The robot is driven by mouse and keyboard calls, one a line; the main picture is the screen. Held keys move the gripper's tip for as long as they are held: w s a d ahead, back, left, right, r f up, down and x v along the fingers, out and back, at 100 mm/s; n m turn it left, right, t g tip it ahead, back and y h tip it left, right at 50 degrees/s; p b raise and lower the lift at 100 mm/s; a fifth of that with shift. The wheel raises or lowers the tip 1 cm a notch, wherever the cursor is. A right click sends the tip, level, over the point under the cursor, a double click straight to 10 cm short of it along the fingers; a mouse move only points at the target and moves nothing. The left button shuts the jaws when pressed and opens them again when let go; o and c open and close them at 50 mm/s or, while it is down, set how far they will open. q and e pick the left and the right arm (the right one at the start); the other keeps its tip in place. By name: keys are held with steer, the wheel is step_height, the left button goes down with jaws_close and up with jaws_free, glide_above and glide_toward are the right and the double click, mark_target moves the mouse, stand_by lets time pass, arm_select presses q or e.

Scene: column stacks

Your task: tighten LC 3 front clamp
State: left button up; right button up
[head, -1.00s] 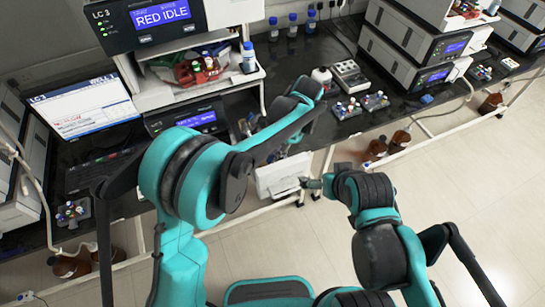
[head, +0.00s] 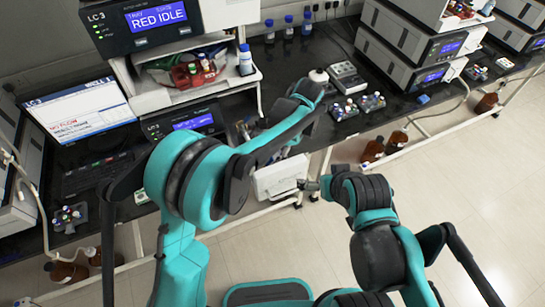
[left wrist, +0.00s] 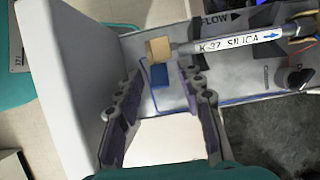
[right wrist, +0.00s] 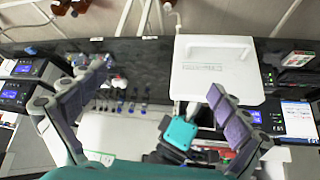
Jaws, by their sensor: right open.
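The LC 3 unit (head: 160,20) reads "RED IDLE" in the head view. In the left wrist view, a silver column (left wrist: 240,43) labelled "SILICA" ends at a tan square fitting (left wrist: 158,49). A blue block (left wrist: 159,75) lies just below the fitting; I cannot tell which part is the front clamp. My left gripper (left wrist: 160,82) is open, its fingertips apart on either side of the blue block and below the fitting. My left arm hides this area in the head view. My right gripper (right wrist: 160,80) is open and empty, facing the bench and the white door (right wrist: 215,70).
A laptop (head: 75,107) stands left of the stack. Vial racks (head: 358,106) lie on the bench to the right.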

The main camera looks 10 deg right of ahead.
arm_select(q)
steer(key=v, duration=1.2)
steer(key=s+a+f+n+t+h+b, duration=0.1)
steer(key=s+a+n+t+h+b, duration=0.15)
steer(key=a, duration=0.55)
steer(key=s+a+n+t+h+b, duration=0.1)
steer(key=s+a+n+b, duration=0.2)
steer(key=a, duration=0.6)
steer(key=s+a+f+n+t+b, duration=0.3)
steer(key=s+a+f+n+t, duration=0.2)
steer(key=s+a+f+n, duration=0.4)
steer(key=shift+s+a+f+h+b, duration=0.4)
steer(key=shift+a+f+h, duration=0.05)
steer(key=shift+a+f, duration=0.45)
